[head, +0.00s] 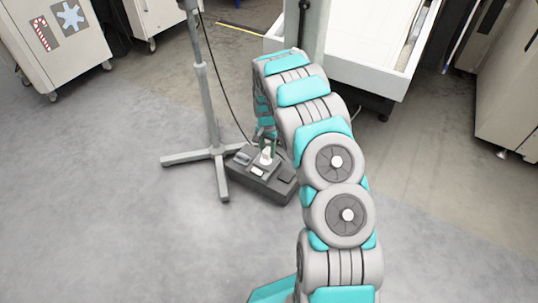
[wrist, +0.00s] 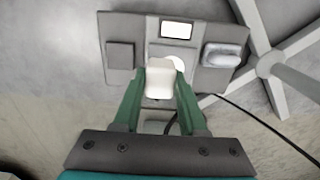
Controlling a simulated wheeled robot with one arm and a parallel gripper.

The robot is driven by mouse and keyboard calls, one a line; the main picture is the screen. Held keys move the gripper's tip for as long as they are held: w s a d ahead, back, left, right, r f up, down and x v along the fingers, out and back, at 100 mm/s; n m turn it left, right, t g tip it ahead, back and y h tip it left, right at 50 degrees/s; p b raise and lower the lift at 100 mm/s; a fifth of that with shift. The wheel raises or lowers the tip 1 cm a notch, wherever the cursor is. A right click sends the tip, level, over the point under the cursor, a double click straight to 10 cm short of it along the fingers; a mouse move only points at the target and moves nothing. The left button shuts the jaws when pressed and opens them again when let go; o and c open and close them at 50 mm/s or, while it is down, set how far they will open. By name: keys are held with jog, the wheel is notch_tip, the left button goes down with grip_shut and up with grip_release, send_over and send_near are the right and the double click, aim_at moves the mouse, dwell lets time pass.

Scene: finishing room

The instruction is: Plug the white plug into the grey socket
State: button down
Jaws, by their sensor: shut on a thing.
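The white plug (wrist: 160,80) is between the two green fingers of my gripper (wrist: 160,88), which is shut on it. In the head view the plug (head: 266,156) shows small and pale at the grey floor box (head: 270,188), with my gripper (head: 269,148) just above. In the wrist view the grey box (wrist: 127,27) lies beyond the plug. A round white face (wrist: 178,64) on it is partly hidden behind the plug. I cannot tell whether the plug touches the socket or is in it.
The box top also carries a white rectangle (wrist: 176,29), a dark square cover (wrist: 120,56) and a pale raised block (wrist: 222,55). A grey stand (head: 216,120) with spread feet stands left of the box. A dark cable (wrist: 262,125) runs nearby. The floor at front left is clear.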

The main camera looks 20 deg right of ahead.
jog(key=shift+w+d+r, duration=0.1)
jog(key=shift+w+r, duration=0.05)
jog(key=shift+w, duration=0.6)
jog(key=shift+w+d+r, duration=0.1)
jog(key=shift+w+r, duration=0.05)
jog(key=shift+w, duration=0.55)
jog(key=shift+a+f, duration=0.1)
jog(key=shift+f, duration=0.1)
jog(key=shift+f+b, duration=0.65)
jog(key=shift+f, duration=1.55)
jog(key=shift+f, duration=0.6)
jog(key=shift+c, duration=1.8)
grip_release()
jog(key=shift+o, duration=0.2)
jog(key=o, duration=0.3)
